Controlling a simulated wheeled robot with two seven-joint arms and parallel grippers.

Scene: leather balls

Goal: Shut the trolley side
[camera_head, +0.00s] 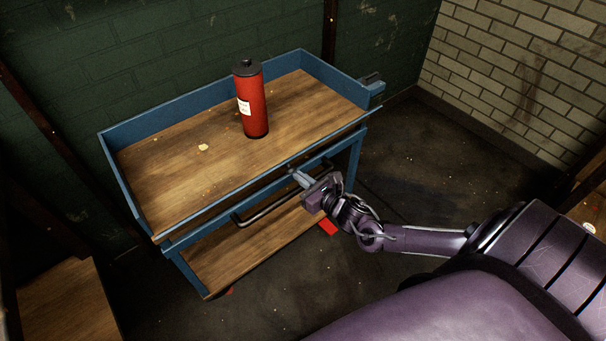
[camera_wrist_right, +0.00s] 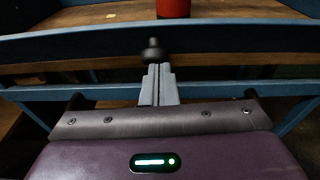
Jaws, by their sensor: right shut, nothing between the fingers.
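The blue trolley (camera_head: 120,190) stands in front of me, with a wooden top and raised blue walls at its back and ends. Its near long side (camera_head: 215,220) has no raised wall above the top; a blue panel lies low along that edge. My right gripper (camera_head: 298,177) is shut and empty at this near side, right of its middle. In the right wrist view, the closed fingers (camera_wrist_right: 159,84) point at a black knob (camera_wrist_right: 153,51) in front of the blue panel (camera_wrist_right: 230,40). Whether they touch it I cannot tell. My left gripper is out of view.
A red cylinder (camera_head: 253,105) with a black cap stands upright on the trolley top. A grey bar handle (camera_head: 260,215) runs below the near edge, above a lower wooden shelf (camera_head: 215,262). A wooden surface (camera_head: 62,305) is at bottom left. Floor is open right of the trolley.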

